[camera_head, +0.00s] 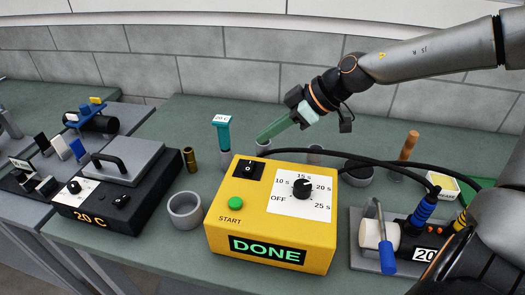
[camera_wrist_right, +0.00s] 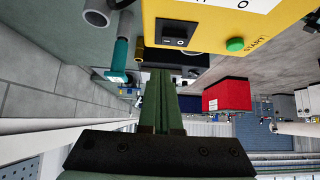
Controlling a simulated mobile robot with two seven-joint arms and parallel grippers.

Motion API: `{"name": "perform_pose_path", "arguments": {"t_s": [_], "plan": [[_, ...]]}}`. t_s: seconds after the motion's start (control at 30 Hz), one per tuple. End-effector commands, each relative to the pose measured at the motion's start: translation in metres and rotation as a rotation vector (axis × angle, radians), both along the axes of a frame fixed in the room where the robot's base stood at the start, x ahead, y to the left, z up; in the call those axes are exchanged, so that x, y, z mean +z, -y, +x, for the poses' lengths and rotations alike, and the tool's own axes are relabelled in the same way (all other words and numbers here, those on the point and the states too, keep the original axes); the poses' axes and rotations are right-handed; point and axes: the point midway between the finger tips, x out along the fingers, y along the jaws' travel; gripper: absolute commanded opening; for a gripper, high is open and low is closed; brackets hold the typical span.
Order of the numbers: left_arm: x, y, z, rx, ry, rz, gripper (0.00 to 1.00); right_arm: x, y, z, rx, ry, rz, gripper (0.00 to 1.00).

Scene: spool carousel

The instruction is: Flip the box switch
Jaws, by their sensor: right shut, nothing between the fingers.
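The yellow box (camera_head: 225,215) stands on the table with a lit green DONE display, a green START button (camera_head: 235,203) and a dial (camera_head: 302,188). Its black box switch (camera_head: 248,168) is a rocker on the top left of the panel. In the right wrist view the switch (camera_wrist_right: 178,36) shows ahead of the fingers. My right gripper (camera_head: 262,139) is shut and empty, its long green fingers reaching in from the right behind the box. The fingertips look apart from the switch; in the right wrist view the gripper (camera_wrist_right: 160,76) is below it. My left gripper is not in view.
A teal-handled tool (camera_head: 223,135) stands close to the left of my fingertips. A grey cup (camera_head: 185,210) and a black hot plate (camera_head: 120,200) are left of the box. Black cables (camera_head: 370,163) run behind the box to a device on the right. A wooden-handled tool (camera_head: 408,145) stands behind.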

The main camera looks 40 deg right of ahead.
Motion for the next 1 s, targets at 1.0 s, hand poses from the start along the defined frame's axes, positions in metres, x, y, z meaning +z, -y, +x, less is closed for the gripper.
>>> {"name": "perform_pose_path", "arguments": {"t_s": [1.0], "plan": [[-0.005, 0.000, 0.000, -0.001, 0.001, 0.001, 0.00, -0.060, -0.006, 0.011, -0.006, -0.028, 0.028, 0.00]]}}
